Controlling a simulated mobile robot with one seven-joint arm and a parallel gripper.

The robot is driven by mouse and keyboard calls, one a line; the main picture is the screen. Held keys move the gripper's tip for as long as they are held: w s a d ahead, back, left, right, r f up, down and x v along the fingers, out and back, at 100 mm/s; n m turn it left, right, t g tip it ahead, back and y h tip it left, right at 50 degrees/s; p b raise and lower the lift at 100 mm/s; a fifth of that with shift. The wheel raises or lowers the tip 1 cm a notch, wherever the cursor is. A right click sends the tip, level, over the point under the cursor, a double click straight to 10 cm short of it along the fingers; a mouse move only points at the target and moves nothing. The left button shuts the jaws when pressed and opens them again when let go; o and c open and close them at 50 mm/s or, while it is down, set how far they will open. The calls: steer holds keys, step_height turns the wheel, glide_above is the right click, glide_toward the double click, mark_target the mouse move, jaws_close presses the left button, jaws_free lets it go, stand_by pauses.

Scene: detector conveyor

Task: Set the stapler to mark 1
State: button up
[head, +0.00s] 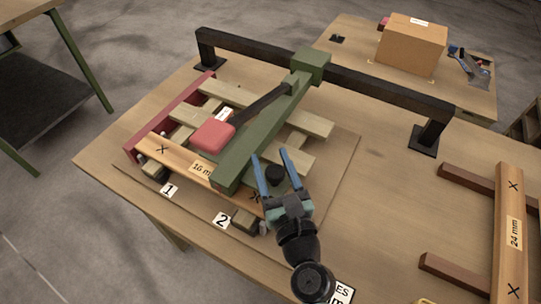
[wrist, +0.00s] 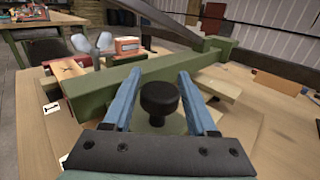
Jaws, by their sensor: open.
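The stapler is a long green arm (head: 262,130) reaching from the black rail toward the front of the table, with a red pad (head: 213,135) on a dark lever beside it. Its front end is over the wooden strip, nearer mark 2 (head: 222,220) than mark 1 (head: 169,190). A black round knob (head: 275,173) stands at the arm's right side; it also shows in the wrist view (wrist: 159,98). My gripper (head: 270,155) is open, its blue fingers on either side of the knob. I cannot tell whether they touch it. The wrist view shows my gripper (wrist: 160,73) too.
The black rail (head: 350,80) crosses the table behind. Wooden slats and the labelled strip (head: 180,160) lie under the arm, with a red fence (head: 175,110) at left. A 24 mm strip (head: 510,225) on brown bars is at right. A cardboard box (head: 411,43) stands on another table.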

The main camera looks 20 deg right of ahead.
steer(key=shift+w, duration=0.4)
jaws_close()
stand_by(1.3)
